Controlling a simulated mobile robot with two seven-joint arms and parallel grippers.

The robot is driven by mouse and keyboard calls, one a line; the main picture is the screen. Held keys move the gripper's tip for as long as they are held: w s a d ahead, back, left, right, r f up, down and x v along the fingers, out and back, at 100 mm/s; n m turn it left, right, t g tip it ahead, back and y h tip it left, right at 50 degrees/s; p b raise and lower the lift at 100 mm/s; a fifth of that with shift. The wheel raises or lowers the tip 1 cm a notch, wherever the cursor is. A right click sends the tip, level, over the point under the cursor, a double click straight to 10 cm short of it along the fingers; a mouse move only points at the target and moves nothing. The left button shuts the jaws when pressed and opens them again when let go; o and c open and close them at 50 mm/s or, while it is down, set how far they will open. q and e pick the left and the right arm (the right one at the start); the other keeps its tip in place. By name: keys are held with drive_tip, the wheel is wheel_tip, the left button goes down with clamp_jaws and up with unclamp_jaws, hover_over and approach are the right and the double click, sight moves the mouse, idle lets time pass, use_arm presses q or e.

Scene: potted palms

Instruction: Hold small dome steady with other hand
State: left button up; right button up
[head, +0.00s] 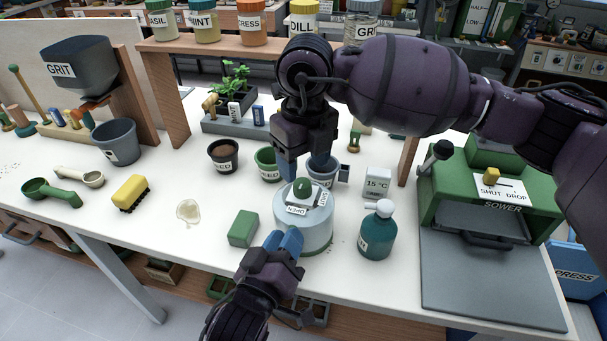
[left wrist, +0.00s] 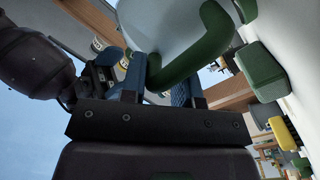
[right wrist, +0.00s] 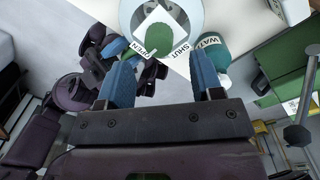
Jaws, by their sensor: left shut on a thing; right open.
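The small dome (head: 312,234) is pale grey-blue and sits upright on the white table. Its top has a green knob (head: 302,187) and a white plate reading OPEN and SHUT. My left gripper (head: 281,242) is at its near left side, shut on its green side handle, which the left wrist view shows between the fingers (left wrist: 197,52). My right gripper (head: 306,170) is open and points down, just behind and above the knob. In the right wrist view the knob (right wrist: 172,40) lies beyond the open, empty fingers. The head view hides the handle behind my left fingers.
A teal bottle (head: 376,236) stands close right of the dome, and a green block (head: 243,229) close left. Small pots (head: 268,165) and a 15 °C display (head: 378,182) stand behind. The green sower (head: 460,205) is at right.

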sight(305, 181)
use_arm(q)
drive_tip(key=shift+f, duration=0.25)
use_arm(e)
wheel_tip(305, 181, up, 8)
drive_tip(key=shift+f, duration=0.25)
drive_tip(key=shift+d, duration=0.1)
use_arm(q)
drive_tip(key=o, duration=1)
drive_tip(key=shift+w, duration=0.1)
drive_tip(key=shift+r, duration=0.15)
use_arm(e)
drive_tip(key=shift+w, duration=0.1)
